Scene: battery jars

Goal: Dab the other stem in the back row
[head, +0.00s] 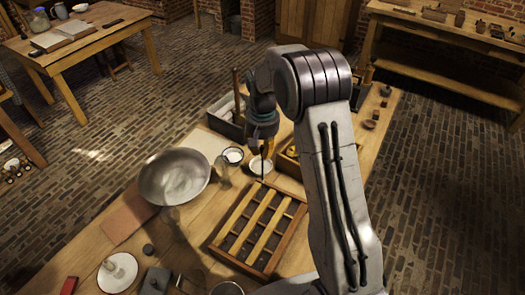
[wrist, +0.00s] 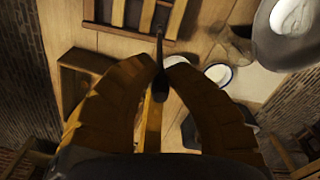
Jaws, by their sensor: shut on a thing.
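My gripper (head: 262,152) is shut on a slim tool with a dark tip (head: 263,174). In the wrist view the fingertips of my gripper (wrist: 165,68) meet around the tool (wrist: 159,50), whose light wooden handle runs back between the fingers. The tip points down, near the far edge of a slatted wooden rack (head: 245,214). The rack also shows at the top of the wrist view (wrist: 134,16). Its slots hold dark things too small to tell apart, so I cannot pick out a stem. A white dish (head: 258,167) lies close beside the tool; whether they touch is unclear.
A second dish (head: 233,155) and a clear glass jar (head: 222,173) stand left of the tool. A large metal bowl (head: 174,177) is further left. A wooden box (wrist: 82,62) stands to the rack's other side. A grey bin (head: 224,121) is behind.

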